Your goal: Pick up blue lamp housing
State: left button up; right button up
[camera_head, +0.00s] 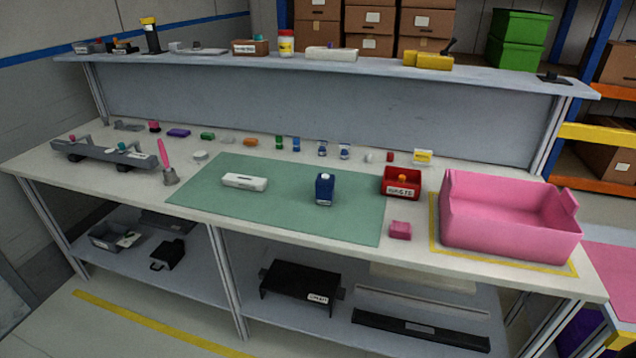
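A dark blue block-shaped thing (325,190), which looks like the blue lamp housing, stands upright on the green mat (290,222), right of the mat's middle. It has a small pale mark on its front. Several smaller blue pieces, one of them here (297,144), stand in a row behind the mat. Neither of my grippers shows in the head view.
A white module (245,181) lies left on the mat. A red bin (400,183), a pink block (400,231) and a large pink crate (510,232) are to the right. A shelf (330,66) runs behind.

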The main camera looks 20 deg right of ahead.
aim_at(325, 183)
jog(key=i+j+z, duration=0.2)
jog(key=i+z, duration=0.15)
jog(key=i+j+z, duration=0.75)
jog(key=k+l, duration=0.05)
jog(key=l, duration=0.05)
